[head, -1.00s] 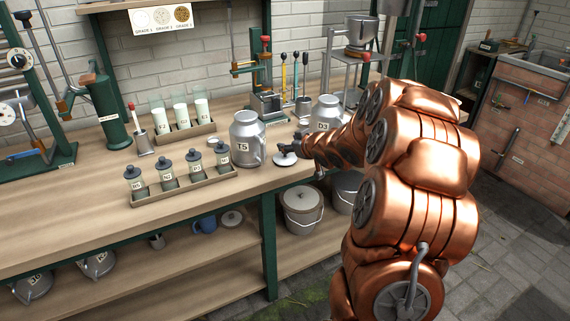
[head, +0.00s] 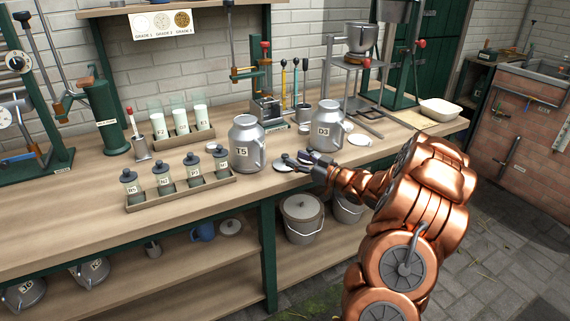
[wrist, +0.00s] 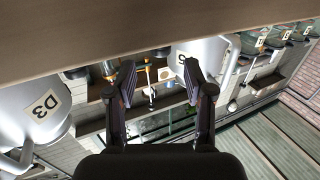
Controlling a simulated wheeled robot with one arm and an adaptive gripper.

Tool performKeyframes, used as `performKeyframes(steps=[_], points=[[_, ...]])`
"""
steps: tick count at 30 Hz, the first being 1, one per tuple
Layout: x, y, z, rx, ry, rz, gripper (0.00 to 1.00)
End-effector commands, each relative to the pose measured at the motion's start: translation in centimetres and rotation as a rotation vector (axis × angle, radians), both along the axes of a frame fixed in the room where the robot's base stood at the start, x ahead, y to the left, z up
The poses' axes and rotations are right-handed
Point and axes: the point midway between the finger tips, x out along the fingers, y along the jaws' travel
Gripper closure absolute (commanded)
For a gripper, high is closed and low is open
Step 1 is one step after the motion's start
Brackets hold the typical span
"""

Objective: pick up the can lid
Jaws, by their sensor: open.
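A round grey metal lid (head: 283,164) lies on the workbench between the milk can marked T5 (head: 246,145) and the can marked D3 (head: 326,128). My gripper (head: 297,161) is low over the bench at the lid's right side; it partly covers the lid, and I cannot tell whether it touches it. In the wrist view my gripper (wrist: 159,76) has its two fingers apart with nothing held between them. That view is upside down, with can D3 (wrist: 30,105) at left and can T5 (wrist: 205,55) at right. I cannot make out the lid there.
A tray (head: 185,192) of labelled jars stands left of T5. Another tray (head: 184,136) of white-filled glasses is behind it. A stand (head: 358,85) and a white basin (head: 439,109) are at right. Lidded buckets (head: 302,218) stand below. The bench's front left is clear.

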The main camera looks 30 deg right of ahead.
Motion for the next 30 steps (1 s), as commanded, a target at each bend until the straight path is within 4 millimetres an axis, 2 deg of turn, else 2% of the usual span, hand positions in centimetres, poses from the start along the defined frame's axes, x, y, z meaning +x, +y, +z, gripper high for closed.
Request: performKeyframes(steps=[18,28,30], points=[[4.8,1.7,-0.2,-0.003,0.001,0.0,0.47],[5.1,1.7,-0.3,-0.002,0.003,-0.002,0.47],[5.1,1.7,-0.3,-0.002,0.003,-0.002,0.55]])
